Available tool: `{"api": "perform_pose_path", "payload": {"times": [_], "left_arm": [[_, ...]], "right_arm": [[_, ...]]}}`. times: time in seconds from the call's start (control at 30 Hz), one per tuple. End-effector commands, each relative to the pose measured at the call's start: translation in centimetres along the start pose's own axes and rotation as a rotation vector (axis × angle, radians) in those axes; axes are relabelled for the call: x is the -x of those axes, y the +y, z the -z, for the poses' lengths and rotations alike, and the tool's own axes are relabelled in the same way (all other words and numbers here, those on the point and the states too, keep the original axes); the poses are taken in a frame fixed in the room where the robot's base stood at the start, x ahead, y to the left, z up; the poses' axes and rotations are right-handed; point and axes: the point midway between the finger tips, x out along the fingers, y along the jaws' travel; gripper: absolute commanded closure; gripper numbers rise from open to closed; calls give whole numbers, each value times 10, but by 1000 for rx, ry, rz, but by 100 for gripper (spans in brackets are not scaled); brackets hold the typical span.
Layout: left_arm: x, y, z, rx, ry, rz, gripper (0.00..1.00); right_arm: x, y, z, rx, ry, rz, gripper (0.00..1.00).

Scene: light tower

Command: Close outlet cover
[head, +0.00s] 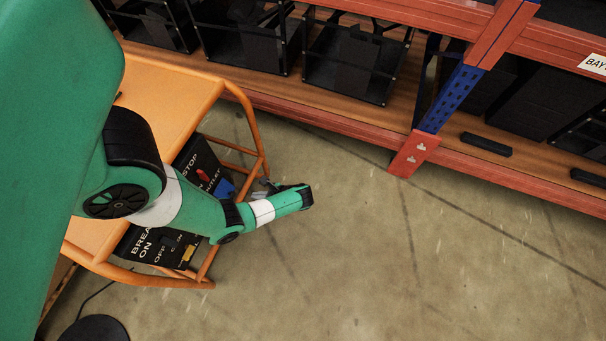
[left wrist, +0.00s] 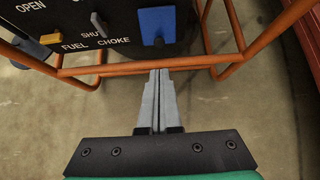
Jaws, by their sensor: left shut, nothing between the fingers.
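The blue outlet cover (head: 223,187) is on the black control panel (head: 198,160), partly hidden behind my left arm in the head view. In the left wrist view the blue cover (left wrist: 158,25) is near the top centre, with a small dark part at its lower edge. I cannot tell how far it stands open. My left gripper (left wrist: 159,74) is shut and empty, its grey fingers pointing at the panel just below the cover, by the orange lower bar. In the head view the gripper (head: 266,184) is small and mostly hidden behind my wrist. My right gripper is not in view.
An orange tube frame (head: 245,105) surrounds the panel; its bar (left wrist: 190,66) crosses close to my fingertips. A yellow fuel lever (left wrist: 50,39) and a choke knob (left wrist: 98,22) sit left of the cover. A red shelf rack (head: 350,117) stands behind. Floor at right is clear.

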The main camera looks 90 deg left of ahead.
Motion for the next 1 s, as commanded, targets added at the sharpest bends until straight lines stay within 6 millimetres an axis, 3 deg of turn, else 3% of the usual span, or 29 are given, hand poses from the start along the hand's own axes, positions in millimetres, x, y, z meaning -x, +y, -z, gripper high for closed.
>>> {"api": "perform_pose_path", "payload": {"times": [0.3,0.5,0.7,1.0], "left_arm": [[-73,2,5,3,0,-6,100],[-107,2,-2,2,0,-6,100],[-121,1,-8,0,0,-1,100],[-121,1,-9,-2,0,0,100]], "right_arm": [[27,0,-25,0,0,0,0],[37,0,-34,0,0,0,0],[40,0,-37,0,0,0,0],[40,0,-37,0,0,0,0]]}}
